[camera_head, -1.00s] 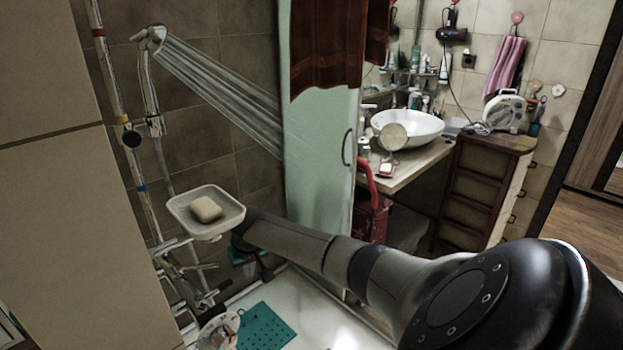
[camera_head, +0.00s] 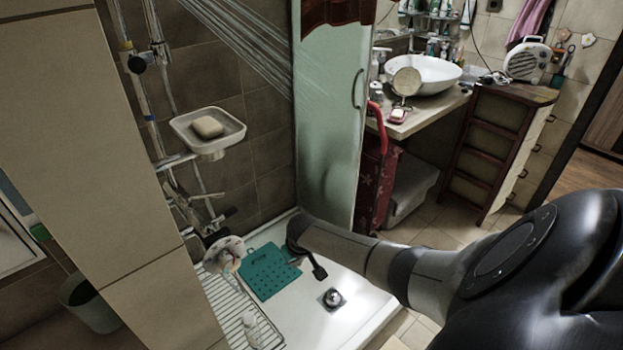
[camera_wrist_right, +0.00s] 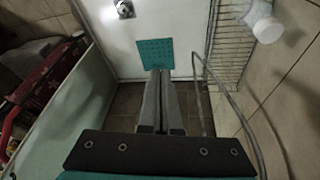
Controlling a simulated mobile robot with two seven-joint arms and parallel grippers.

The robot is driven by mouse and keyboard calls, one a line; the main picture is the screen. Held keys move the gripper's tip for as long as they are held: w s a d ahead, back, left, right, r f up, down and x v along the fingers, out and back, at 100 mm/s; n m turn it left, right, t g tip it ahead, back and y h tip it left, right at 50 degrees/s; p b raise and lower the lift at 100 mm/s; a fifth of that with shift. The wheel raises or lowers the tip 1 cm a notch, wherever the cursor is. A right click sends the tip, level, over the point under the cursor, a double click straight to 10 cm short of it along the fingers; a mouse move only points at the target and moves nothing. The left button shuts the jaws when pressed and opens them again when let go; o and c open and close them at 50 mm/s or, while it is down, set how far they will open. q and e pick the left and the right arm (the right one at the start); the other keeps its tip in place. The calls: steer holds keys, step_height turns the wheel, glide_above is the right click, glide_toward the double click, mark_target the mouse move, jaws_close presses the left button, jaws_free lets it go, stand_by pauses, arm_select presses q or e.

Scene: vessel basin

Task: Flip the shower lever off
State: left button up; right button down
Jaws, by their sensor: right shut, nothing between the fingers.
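The shower mixer with its lever (camera_head: 207,224) is on the tiled wall, below the soap dish. It is small and dark, so the lever's exact position is unclear. Water streams (camera_head: 240,40) cross the top of the head view, so the shower is running. My right gripper (camera_head: 319,271) is right of the mixer, apart from it, over the white shower tray (camera_head: 350,285). In the right wrist view its fingers (camera_wrist_right: 160,74) are together and empty, and the mixer cannot be made out there. My left gripper is not in view.
A soap dish (camera_head: 225,135) with soap juts out above the mixer. A shower hose (camera_wrist_right: 232,108) curves right of the fingers in the wrist view. A wire rack (camera_head: 228,300) and teal mat (camera_head: 268,270) lie below. A glass panel (camera_head: 328,130) stands behind my arm.

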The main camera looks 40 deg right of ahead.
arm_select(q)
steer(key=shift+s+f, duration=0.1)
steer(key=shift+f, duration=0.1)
arm_select(e)
steer(key=shift+s+f, duration=1.05)
steer(key=shift+s, duration=0.1)
